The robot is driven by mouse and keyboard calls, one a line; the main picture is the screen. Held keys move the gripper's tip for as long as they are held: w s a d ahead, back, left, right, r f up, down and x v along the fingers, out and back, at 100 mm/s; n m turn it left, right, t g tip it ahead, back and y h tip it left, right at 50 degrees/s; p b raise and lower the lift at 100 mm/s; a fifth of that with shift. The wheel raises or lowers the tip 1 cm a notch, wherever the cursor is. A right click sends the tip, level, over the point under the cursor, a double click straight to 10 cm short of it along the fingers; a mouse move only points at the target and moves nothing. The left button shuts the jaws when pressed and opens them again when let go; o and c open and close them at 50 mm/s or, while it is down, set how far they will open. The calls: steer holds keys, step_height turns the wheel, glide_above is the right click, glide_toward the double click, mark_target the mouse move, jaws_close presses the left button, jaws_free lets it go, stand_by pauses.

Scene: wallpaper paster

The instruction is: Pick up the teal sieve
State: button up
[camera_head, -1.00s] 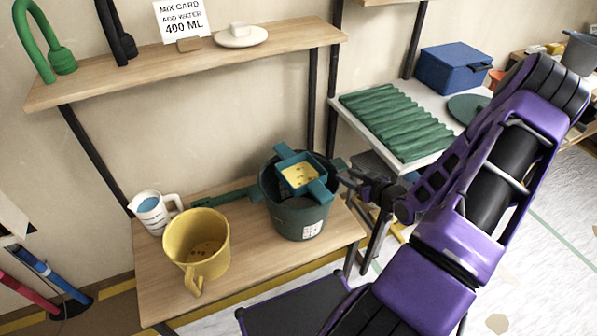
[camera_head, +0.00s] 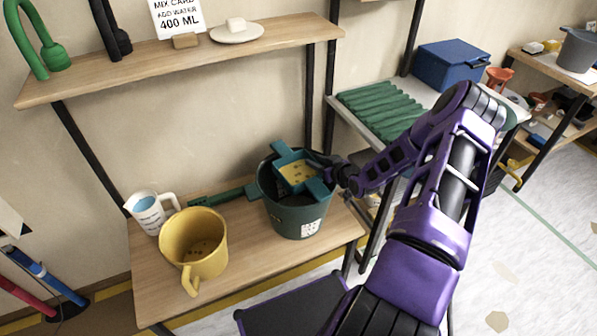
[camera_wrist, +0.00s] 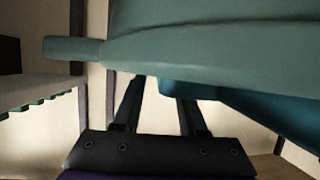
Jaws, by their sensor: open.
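The teal sieve (camera_head: 291,153) rests across the top of a dark green bucket (camera_head: 290,213) on the low wooden bench. Its basin holds something yellow with dark specks. One teal arm points up and left, another down and right. My gripper (camera_head: 326,168) is open at the right side of the bucket's rim, close beside the sieve. In the wrist view, my two dark fingers (camera_wrist: 160,95) stand apart. Part of the teal sieve (camera_wrist: 245,105) shows behind the right finger, and the green bucket (camera_wrist: 210,45) fills the top. I cannot tell whether the fingers touch the sieve.
A wooden shelf (camera_head: 180,61) is above. A side table with a green corrugated sheet (camera_head: 380,108) and blue box (camera_head: 455,66) is right.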

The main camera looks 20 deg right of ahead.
steer(key=shift+w+f, duration=0.2)
steer(key=shift+w, duration=0.35)
jaws_close()
stand_by(1.0)
